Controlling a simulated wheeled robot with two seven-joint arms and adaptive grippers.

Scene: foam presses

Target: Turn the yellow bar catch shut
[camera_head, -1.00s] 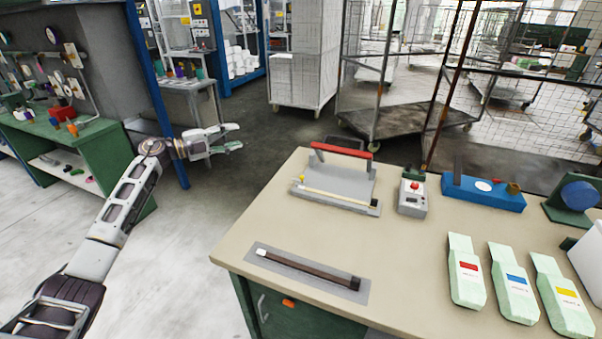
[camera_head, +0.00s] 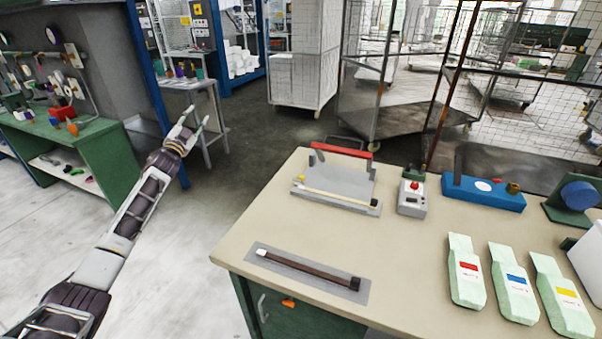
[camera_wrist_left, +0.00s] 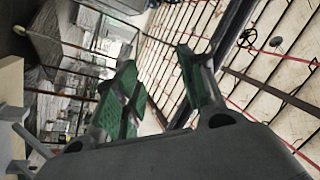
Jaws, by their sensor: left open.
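A grey press plate (camera_head: 322,186) with a red handle (camera_head: 342,148) stands at the back left of the beige table. A pale yellowish bar (camera_head: 335,197) lies along its front edge, with a small yellow knob (camera_head: 301,178) near its left end. I cannot tell for sure which part is the bar catch, nor whether it is shut. My left gripper (camera_head: 197,117) is open and empty, over the floor well left of the press and touching nothing. Its green-padded fingers are apart in the left wrist view (camera_wrist_left: 155,58). My right gripper is not in view.
The beige table (camera_head: 400,275) also bears a dark bar on a grey plate (camera_head: 310,271), a grey box with a red button (camera_head: 412,198), a blue block (camera_head: 482,193) and green bottles (camera_head: 466,272). Wire carts stand behind. The floor left of the table is clear.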

